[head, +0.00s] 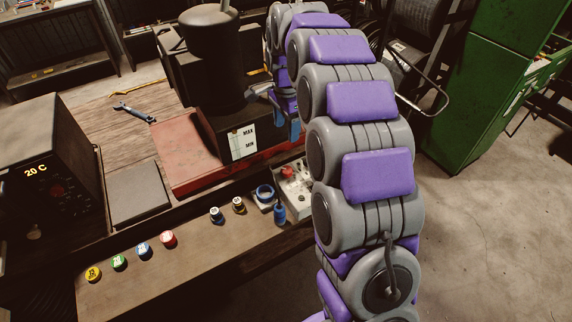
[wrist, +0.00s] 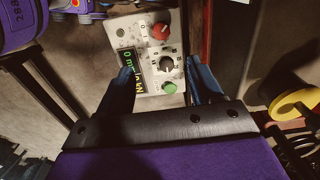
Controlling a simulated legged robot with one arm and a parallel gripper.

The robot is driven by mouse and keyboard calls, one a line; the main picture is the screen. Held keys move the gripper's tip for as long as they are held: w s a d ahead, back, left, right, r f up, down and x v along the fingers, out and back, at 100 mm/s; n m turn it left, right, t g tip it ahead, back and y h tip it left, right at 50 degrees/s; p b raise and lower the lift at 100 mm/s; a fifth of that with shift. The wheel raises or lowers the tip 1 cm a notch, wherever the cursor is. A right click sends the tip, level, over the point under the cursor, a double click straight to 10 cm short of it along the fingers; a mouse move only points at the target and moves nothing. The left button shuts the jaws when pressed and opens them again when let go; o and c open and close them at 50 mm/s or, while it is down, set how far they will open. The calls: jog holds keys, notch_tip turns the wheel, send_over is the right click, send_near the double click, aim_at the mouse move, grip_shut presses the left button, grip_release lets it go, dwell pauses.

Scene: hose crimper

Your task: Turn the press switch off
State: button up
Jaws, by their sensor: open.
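A pale control box (wrist: 128,30) fills the top middle of the wrist view. It carries a red rotary knob (wrist: 159,31) at the top, a black knob (wrist: 167,64) with marks around it, a green button (wrist: 169,87) and a lit display (wrist: 130,68). The red knob looks like the switch, but its label is too small to read. My gripper (wrist: 162,74) is open and empty, its blue fingers on either side of the panel; contact cannot be told. In the head view, the box (head: 303,201) is partly hidden by my arm, and my gripper (head: 288,122) shows behind it.
The dark press body (head: 213,70) with a MAX/MIN gauge stands on a red base (head: 190,160). A 20 C unit (head: 45,150) stands left.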

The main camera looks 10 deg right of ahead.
aim_at(287, 169)
jog(key=f+b, duration=0.2)
jog(key=f, duration=0.6)
jog(key=f+b, duration=0.1)
jog(key=f, duration=0.8)
jog(key=shift+w+f+b, duration=0.2)
jog(key=shift+f+b, duration=0.1)
jog(key=shift+b, duration=0.05)
jog(key=shift+d, duration=0.1)
jog(key=c, duration=1.1)
